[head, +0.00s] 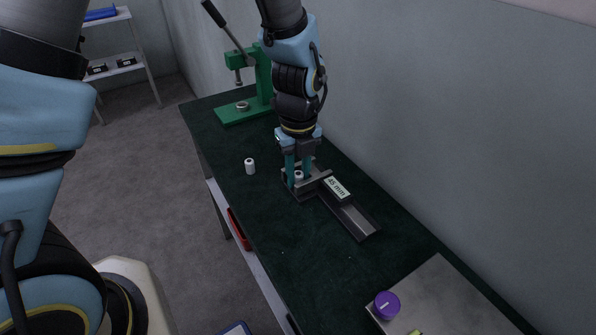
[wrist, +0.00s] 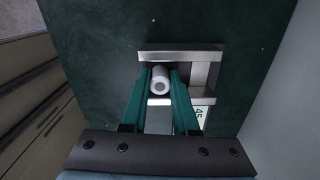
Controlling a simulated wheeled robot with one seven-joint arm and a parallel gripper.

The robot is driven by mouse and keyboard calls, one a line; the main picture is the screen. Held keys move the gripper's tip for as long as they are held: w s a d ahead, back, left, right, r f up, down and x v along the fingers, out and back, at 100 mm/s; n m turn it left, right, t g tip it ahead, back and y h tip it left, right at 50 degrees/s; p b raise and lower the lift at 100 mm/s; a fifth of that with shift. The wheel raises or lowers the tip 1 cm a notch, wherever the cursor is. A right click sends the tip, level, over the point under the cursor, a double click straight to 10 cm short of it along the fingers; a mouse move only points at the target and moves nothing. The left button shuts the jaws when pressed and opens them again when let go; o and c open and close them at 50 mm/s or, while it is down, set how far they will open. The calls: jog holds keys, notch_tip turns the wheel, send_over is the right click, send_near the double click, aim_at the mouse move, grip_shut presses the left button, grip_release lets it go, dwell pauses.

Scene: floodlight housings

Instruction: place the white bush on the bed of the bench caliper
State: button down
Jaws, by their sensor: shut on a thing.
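The bench caliper (head: 352,216) lies on the dark green bench top, with a display reading 45 mm and a long grey bed. My gripper (head: 298,180) points down at the caliper's far-left end. Its teal fingers are shut on a white bush (head: 298,175). In the wrist view the white bush (wrist: 160,82) sits between the fingertips, with its round end and dark bore facing the camera. It is between the two caliper jaws (wrist: 180,56). Whether it touches the bed is hidden. A second white bush (head: 250,166) stands on the bench to the left.
A green arbor press (head: 245,108) with a lever stands at the far end of the bench. A wall runs close along the right side. The bench left of the caliper is mostly clear.

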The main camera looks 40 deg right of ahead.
jog(key=shift+f, duration=0.2)
jog(key=c, duration=0.7)
grip_release()
jog(key=shift+r, duration=0.15)
